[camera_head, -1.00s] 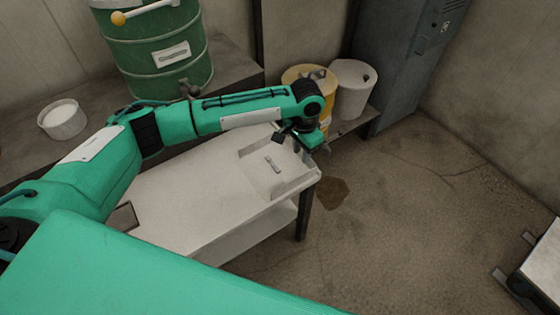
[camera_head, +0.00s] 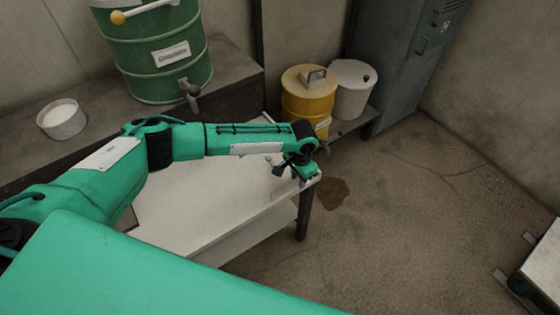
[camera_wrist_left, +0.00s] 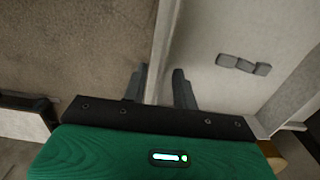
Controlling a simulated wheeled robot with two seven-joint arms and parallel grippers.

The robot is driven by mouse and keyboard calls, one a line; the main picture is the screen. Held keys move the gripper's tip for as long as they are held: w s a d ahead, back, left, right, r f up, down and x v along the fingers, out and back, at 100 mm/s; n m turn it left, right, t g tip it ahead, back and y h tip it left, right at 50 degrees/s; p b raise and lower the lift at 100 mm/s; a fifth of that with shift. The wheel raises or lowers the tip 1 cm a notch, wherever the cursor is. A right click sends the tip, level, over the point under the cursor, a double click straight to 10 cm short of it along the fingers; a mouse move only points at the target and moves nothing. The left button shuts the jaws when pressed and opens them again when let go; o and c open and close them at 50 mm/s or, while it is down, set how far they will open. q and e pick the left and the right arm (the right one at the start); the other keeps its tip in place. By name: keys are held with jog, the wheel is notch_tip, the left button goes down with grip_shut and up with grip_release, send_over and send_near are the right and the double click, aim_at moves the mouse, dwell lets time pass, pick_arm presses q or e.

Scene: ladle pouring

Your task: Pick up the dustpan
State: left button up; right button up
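No dustpan with a clear handle shows. At the table's right end, a pale tray-like part with raised walls (camera_head: 313,180) may be it; my left arm hides most of it. In the left wrist view, one thin upright wall (camera_wrist_left: 161,45) runs between the fingers, with a pale flat surface (camera_wrist_left: 225,95) and a small grey piece (camera_wrist_left: 242,64) to its right. My left gripper (camera_head: 297,173) is over the table's right end. Its fingers, also in the left wrist view (camera_wrist_left: 159,88), are apart on either side of that wall, with a gap on the right. My right gripper is not in view.
A white table (camera_head: 195,200) lies under my left arm. Behind it are a green barrel (camera_head: 150,55), a white bowl (camera_head: 62,119), a yellow can (camera_head: 306,100) and a pale bucket (camera_head: 352,90).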

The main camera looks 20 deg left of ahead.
pick_arm(q)
jog(key=shift+f, duration=0.4)
grip_shut()
jog(key=shift+r, duration=0.1)
jog(key=shift+r, duration=0.1)
